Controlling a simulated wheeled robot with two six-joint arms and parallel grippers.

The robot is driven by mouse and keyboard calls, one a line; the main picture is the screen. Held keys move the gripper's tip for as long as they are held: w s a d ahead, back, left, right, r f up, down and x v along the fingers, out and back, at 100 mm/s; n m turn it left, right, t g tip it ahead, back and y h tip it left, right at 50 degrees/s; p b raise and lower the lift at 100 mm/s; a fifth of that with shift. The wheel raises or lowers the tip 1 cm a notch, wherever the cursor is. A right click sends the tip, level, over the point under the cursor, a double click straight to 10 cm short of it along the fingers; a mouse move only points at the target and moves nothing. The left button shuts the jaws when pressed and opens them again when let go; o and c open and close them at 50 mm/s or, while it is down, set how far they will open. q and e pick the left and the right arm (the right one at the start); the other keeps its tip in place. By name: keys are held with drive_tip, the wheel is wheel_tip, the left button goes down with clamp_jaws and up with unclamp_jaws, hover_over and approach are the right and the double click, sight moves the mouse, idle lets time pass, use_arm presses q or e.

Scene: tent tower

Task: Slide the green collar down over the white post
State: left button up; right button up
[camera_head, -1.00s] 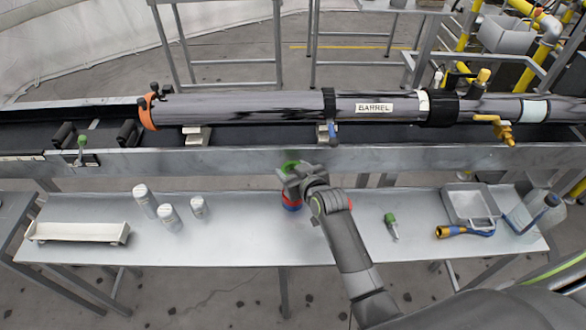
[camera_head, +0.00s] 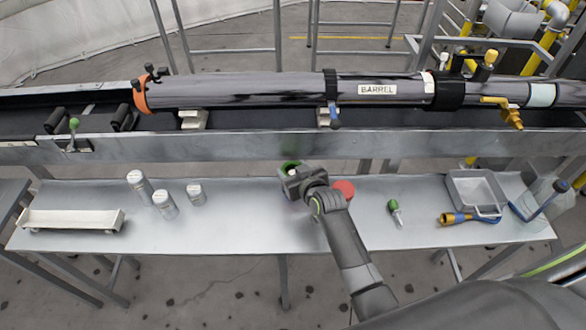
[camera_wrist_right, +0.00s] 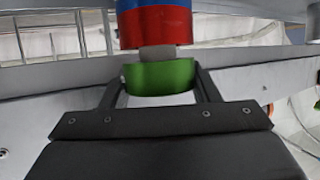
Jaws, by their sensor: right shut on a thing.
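The green collar (camera_head: 290,166) shows at the far side of my right gripper (camera_head: 292,182) above the middle of the table. In the right wrist view the collar (camera_wrist_right: 160,76) sits between the two fingers, and my gripper (camera_wrist_right: 157,82) is shut on it. A short pale piece of the post (camera_wrist_right: 157,52) shows between the collar and a red ring (camera_wrist_right: 155,28). A blue band (camera_wrist_right: 153,4) adjoins the red ring. I cannot tell whether the collar is around the post's tip. In the head view my gripper hides the post. My left gripper is not in view.
Several pale canisters (camera_head: 164,205) and a white tray (camera_head: 70,220) stand at left. A green-topped tool (camera_head: 394,212), a blue-yellow tool (camera_head: 455,218) and a grey bin (camera_head: 474,192) lie at right. A red disc (camera_head: 343,190) shows beside my wrist. The long barrel (camera_head: 240,91) lies behind.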

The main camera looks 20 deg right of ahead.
drive_tip(key=shift+f, duration=0.4)
idle(0.4)
drive_tip(key=o, duration=1.1)
